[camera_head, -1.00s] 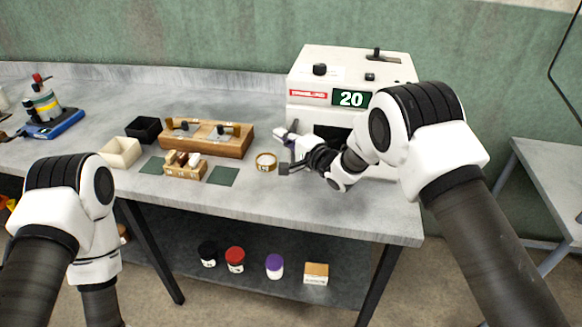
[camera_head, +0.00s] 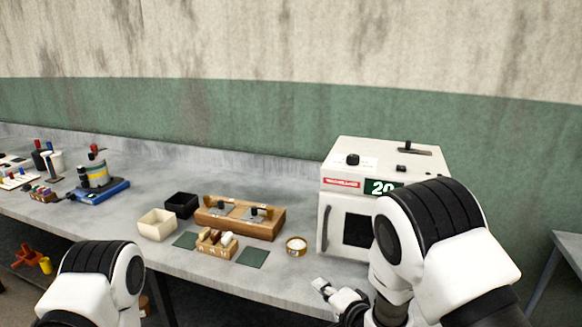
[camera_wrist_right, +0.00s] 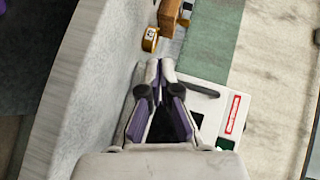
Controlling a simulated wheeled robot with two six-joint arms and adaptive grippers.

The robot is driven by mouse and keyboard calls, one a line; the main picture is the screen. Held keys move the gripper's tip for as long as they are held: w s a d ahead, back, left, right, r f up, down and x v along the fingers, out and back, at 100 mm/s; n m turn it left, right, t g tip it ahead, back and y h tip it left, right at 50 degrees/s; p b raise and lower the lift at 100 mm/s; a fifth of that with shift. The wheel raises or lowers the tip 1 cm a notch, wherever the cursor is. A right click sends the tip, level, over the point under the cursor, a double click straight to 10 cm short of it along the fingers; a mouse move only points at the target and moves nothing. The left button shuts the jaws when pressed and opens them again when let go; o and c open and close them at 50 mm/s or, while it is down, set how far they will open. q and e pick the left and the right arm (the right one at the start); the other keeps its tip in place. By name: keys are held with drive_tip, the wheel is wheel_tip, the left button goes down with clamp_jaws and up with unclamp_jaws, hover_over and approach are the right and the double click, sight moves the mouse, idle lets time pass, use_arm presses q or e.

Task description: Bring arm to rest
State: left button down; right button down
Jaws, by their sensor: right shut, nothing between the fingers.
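My right gripper (camera_head: 324,288) is in front of the bench edge in the head view, low and left of the white oven. In the right wrist view the right gripper (camera_wrist_right: 160,66) has its fingertips together with nothing between them. My right arm hides part of the white oven (camera_head: 352,168), whose display reads 20. My left arm comes in at the lower left of the head view, and its gripper is out of the picture.
Green squares lie flat near the rack.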

drive_tip(key=s+d+f+n+g+h, duration=0.1)
drive_tip(key=s+d+f+g+h, duration=0.1)
drive_tip(key=s+d+f, duration=0.3)
drive_tip(key=s+d+f+n+g+h, duration=0.1)
drive_tip(key=s+d+f+h, duration=0.15)
drive_tip(key=f, duration=0.45)
drive_tip(key=s+d+f+n+g+h, duration=0.1)
drive_tip(key=s+d+f+n+g, duration=0.1)
drive_tip(key=s, duration=0.8)
drive_tip(key=s+d+f+n+g, duration=0.3)
drive_tip(key=s+d+f+g, duration=0.2)
drive_tip(key=s, duration=0.5)
drive_tip(key=s+d+f+n+g+h, duration=0.1)
drive_tip(key=s+d+f+n+g, duration=0.1)
drive_tip(key=s, duration=0.9)
wheel_tip(320, 180, down, 2)
drive_tip(key=shift+d+n+g+h, duration=0.3)
drive_tip(key=shift+d+g+h, duration=0.05)
drive_tip(key=shift+d+g, duration=0.35)
